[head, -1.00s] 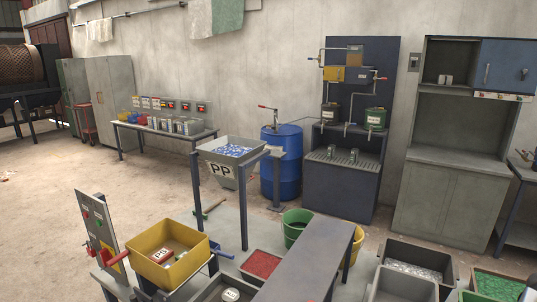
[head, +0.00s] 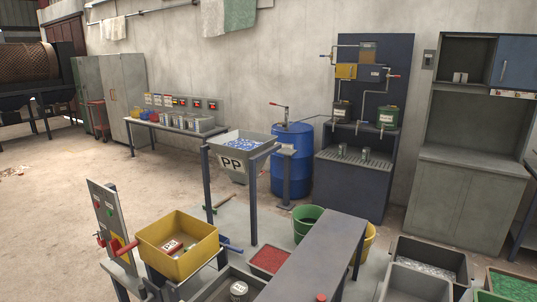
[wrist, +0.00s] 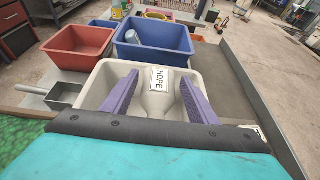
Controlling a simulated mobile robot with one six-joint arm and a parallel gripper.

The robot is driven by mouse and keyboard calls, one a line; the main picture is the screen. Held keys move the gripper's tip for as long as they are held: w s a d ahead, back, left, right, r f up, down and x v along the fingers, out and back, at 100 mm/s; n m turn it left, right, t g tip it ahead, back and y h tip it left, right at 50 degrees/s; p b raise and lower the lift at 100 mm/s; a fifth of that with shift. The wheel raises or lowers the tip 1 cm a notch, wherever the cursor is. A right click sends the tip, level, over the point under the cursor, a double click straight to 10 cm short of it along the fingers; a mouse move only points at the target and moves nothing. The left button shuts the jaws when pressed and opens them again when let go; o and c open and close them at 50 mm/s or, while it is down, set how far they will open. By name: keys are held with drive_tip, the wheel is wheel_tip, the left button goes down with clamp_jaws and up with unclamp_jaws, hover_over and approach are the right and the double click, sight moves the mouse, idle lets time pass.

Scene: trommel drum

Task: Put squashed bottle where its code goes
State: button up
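A pale bottle labelled HDPE (wrist: 161,82) shows in the wrist view, between the two purple fingers of my gripper (wrist: 162,80). The fingers stand apart, one on each side of the bottle. I cannot tell whether they press on it. A cream bin (wrist: 98,84) is behind and around the bottle. I cannot tell whether the bottle rests in the bin or hangs above it, nor whether it is squashed. My gripper does not show in the head view.
The wrist view shows a red bin (wrist: 77,46) and a blue bin (wrist: 125,50) holding a whitish item. The head view shows a PP hopper (head: 232,162), a yellow bin (head: 180,262), a red-filled tray (head: 268,262), a green bucket (head: 307,222), a dark bench (head: 315,262) and grey bins (head: 410,284).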

drive_tip(key=shift+o, duration=1)
drive_tip(key=shift+b+v, duration=0.4)
drive_tip(key=shift+v, duration=0.5)
drive_tip(key=b+v, duration=0.3)
drive_tip(key=v, duration=0.9)
drive_tip(key=shift+b, duration=0.4)
